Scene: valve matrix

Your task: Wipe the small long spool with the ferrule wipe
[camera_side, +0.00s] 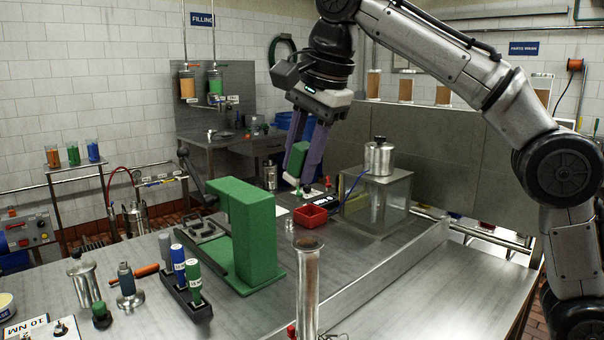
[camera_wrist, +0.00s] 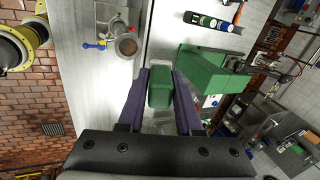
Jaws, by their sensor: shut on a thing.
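My gripper (camera_side: 300,172) is shut on a green block with a pale underside, which I take to be the ferrule wipe (camera_side: 298,158). It holds the wipe in the air beyond the green press. In the wrist view the wipe (camera_wrist: 159,91) sits between the two purple fingers (camera_wrist: 160,84). A tall metal tube with a flared rim (camera_side: 306,280) stands upright at the front of the table. Its round open top (camera_wrist: 128,46) shows in the wrist view, apart from the wipe. A shorter flanged metal spool (camera_side: 85,281) stands at left. I cannot tell which is the small long spool.
The green press (camera_side: 250,235) stands mid-table. A black rack of bottles (camera_side: 187,292) is left of it. A clear box (camera_side: 378,205) with a metal canister (camera_side: 379,157) stands at right. A raised metal edge borders the table's right side.

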